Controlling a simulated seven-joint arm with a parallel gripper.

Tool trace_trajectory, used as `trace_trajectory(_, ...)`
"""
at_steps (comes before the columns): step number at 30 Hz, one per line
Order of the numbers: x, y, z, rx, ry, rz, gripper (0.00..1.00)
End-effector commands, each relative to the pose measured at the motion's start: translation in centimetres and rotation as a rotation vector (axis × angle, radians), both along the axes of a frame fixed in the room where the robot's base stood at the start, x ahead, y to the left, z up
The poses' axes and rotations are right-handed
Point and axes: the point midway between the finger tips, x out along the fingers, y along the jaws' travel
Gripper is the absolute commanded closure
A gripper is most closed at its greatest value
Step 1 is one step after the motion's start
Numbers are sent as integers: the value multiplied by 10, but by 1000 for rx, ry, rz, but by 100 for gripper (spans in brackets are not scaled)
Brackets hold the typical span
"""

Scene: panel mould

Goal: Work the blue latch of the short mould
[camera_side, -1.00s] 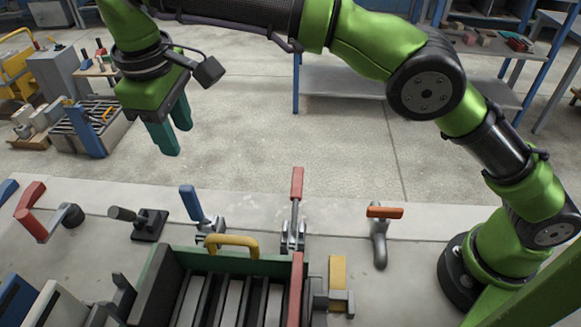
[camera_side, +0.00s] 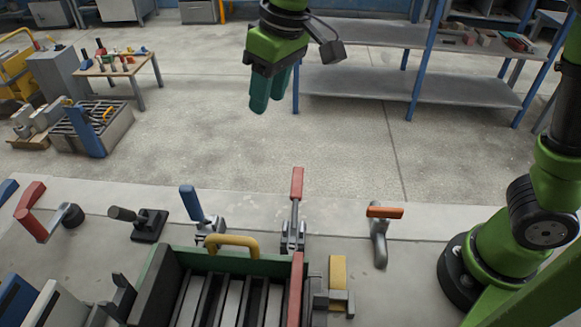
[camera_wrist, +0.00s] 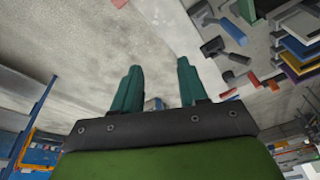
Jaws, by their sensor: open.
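A blue latch handle (camera_side: 190,203) stands upright, leaning a little, on a metal clamp at the back left of a green-walled mould (camera_side: 270,265). I cannot tell whether this is the short mould. My gripper (camera_side: 266,103) hangs in the air above and behind the bench, up and to the right of the blue handle and well apart from it. In the wrist view its two teal fingers (camera_wrist: 158,67) are apart with nothing held between them. I cannot tell the blue latch for sure in that view.
A red latch handle (camera_side: 297,185) stands upright to the right of the blue one. A yellow handle (camera_side: 232,241) arches over the mould's back wall. A black clamp (camera_side: 148,222), an orange-topped lever (camera_side: 384,212) and a red-handled lever (camera_side: 32,210) stand on the bench.

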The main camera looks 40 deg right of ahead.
Motion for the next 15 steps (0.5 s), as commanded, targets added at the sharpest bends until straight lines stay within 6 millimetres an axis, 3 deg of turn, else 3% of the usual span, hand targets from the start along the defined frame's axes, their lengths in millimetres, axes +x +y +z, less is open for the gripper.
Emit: trace_trajectory(15, -65, -78, -10, 179, -91, -270, 57)
